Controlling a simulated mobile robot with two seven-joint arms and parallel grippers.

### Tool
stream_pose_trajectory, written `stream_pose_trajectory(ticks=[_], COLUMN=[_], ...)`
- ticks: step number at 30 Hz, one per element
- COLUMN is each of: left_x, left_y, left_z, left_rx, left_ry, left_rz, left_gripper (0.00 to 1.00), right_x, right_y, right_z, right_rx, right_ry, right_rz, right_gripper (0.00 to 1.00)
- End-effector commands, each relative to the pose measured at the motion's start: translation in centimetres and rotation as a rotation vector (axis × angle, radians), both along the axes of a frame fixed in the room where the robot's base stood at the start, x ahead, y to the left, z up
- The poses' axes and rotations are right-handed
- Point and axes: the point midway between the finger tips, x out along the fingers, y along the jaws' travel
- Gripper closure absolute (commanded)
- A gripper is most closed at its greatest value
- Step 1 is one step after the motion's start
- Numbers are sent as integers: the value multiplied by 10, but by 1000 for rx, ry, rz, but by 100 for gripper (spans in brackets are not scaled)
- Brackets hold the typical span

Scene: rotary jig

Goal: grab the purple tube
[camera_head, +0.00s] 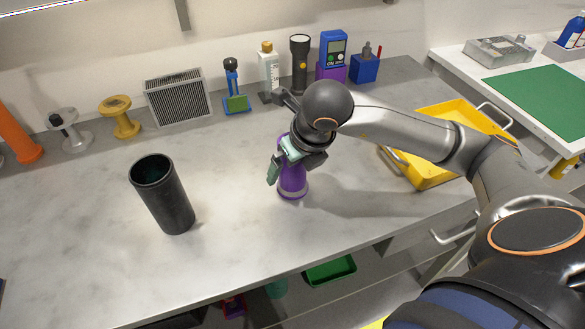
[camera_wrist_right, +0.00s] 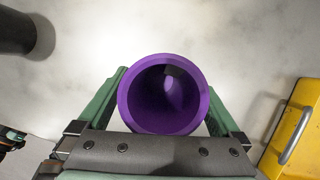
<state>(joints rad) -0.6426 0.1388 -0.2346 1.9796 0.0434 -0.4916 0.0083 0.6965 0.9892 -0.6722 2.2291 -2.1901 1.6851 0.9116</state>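The purple tube (camera_head: 292,181) stands upright on the grey worktop, right of the black cylinder. My right gripper (camera_head: 296,165) is at its upper part, with one finger on each side, and hides much of it in the head view. In the right wrist view I look down into the tube's open round mouth (camera_wrist_right: 163,94), which lies between the green fingers (camera_wrist_right: 164,100). The fingers are close to its sides. I cannot tell whether they press on it.
A black open cylinder (camera_head: 163,194) stands on the left of the worktop. A yellow bin (camera_head: 437,172) lies right, beneath my right arm. A torch (camera_head: 299,63), a blue-and-purple device (camera_head: 333,57), a white bottle (camera_head: 268,70) and a grille box (camera_head: 178,97) line the back. The front middle is clear.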

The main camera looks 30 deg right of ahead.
Motion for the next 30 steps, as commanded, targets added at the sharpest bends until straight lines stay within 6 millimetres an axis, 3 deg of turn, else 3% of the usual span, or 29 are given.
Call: stream_pose_trajectory(ticks=[2,26,30], left_x=[0,1,1], left_y=[0,1,0], left_z=[0,1,1], left_rx=[1,1,1], left_ry=[0,-3,-3], left_rz=[1,0,0], left_gripper=[0,0,0], right_x=[0,0,0], right_y=[0,0,0], right_z=[0,1,1], right_rx=[0,0,0], right_ry=[0,0,-2], right_rz=[0,0,-1], right_gripper=[9,99,100])
